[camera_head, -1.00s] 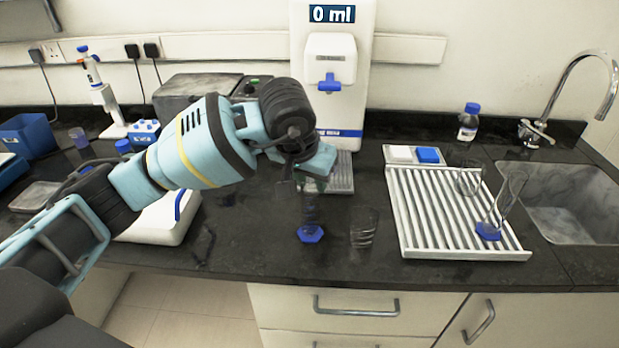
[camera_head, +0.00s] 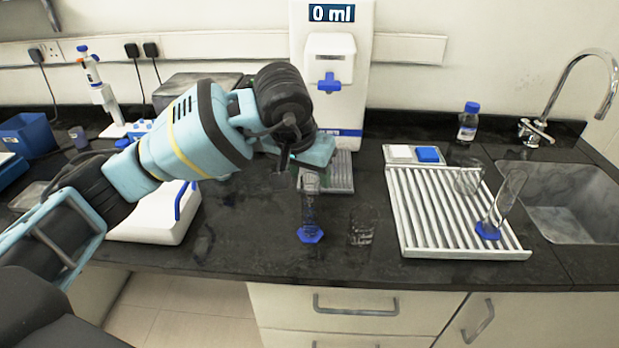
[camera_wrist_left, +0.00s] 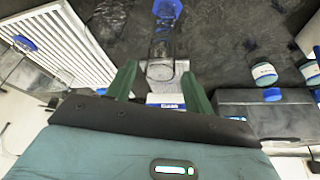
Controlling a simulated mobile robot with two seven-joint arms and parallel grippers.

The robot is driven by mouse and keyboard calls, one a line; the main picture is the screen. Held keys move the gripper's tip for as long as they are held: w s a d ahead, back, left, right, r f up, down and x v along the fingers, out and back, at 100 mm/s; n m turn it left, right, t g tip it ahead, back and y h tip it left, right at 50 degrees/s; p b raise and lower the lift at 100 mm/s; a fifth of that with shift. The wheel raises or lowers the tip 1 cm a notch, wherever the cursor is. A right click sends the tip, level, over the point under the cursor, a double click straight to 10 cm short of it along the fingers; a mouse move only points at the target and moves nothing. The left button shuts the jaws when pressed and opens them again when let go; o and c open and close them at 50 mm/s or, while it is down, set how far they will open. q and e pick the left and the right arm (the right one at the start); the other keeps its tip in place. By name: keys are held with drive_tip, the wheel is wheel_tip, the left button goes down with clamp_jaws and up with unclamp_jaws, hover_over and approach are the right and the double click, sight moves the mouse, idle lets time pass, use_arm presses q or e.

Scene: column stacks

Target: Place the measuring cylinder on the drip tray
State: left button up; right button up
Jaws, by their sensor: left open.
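The clear measuring cylinder (camera_head: 309,213) stands upright on the dark bench on its blue six-sided base. It also shows in the left wrist view (camera_wrist_left: 161,42), with its rim close to the fingertips. My left gripper (camera_head: 304,179) is open at the top of the cylinder. In the left wrist view its green fingers (camera_wrist_left: 159,70) lie apart on either side of the rim; contact is not visible. The grey ribbed drip tray (camera_head: 342,172) lies behind, below the dispenser, partly hidden by my gripper. My right gripper is out of view.
The white dispenser (camera_head: 331,110) reads 0 ml. A clear glass (camera_head: 361,232) stands right of the cylinder. A white rack (camera_head: 425,215) holds another blue-based cylinder (camera_head: 489,229) and a glass. A white device (camera_head: 160,215) stands left. A sink (camera_head: 570,207) is far right.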

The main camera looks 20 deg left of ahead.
use_arm(q)
drive_tip(key=v, duration=0.9)
drive_tip(key=shift+r, duration=0.3)
drive_tip(key=shift+s, duration=0.1)
